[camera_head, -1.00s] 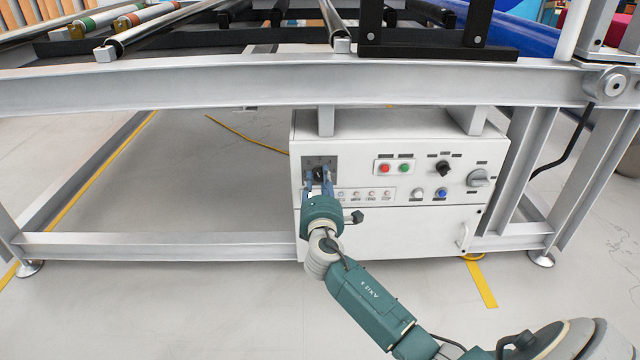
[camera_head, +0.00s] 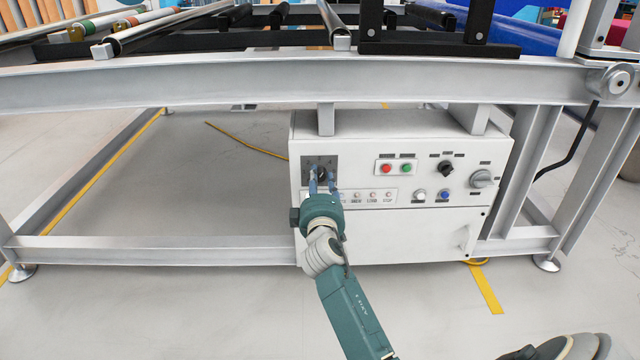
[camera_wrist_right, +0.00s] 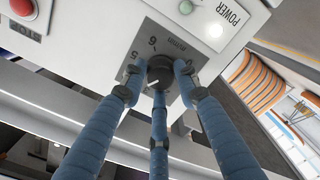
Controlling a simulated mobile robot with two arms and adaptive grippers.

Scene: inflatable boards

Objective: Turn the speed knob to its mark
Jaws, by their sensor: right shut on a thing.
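The speed knob (camera_wrist_right: 160,70) is black and round with a white pointer line, on a grey dial plate (camera_wrist_right: 155,38) with printed numbers. In the head view the knob (camera_head: 321,174) sits at the upper left of the white control box (camera_head: 400,232). My right gripper (camera_head: 322,183) reaches it from the front and below. In the wrist view its blue fingers (camera_wrist_right: 158,84) close around the knob from several sides. The white line points down and left in that view. Which mark is the target I cannot tell. My left gripper is not in view.
Right of the knob are a red button (camera_head: 387,168), a green button (camera_head: 407,168), a black selector (camera_head: 445,168) and a grey rotary switch (camera_head: 482,178). A row of small lamps lies just below right. A steel frame beam (camera_head: 240,85) runs above the box.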

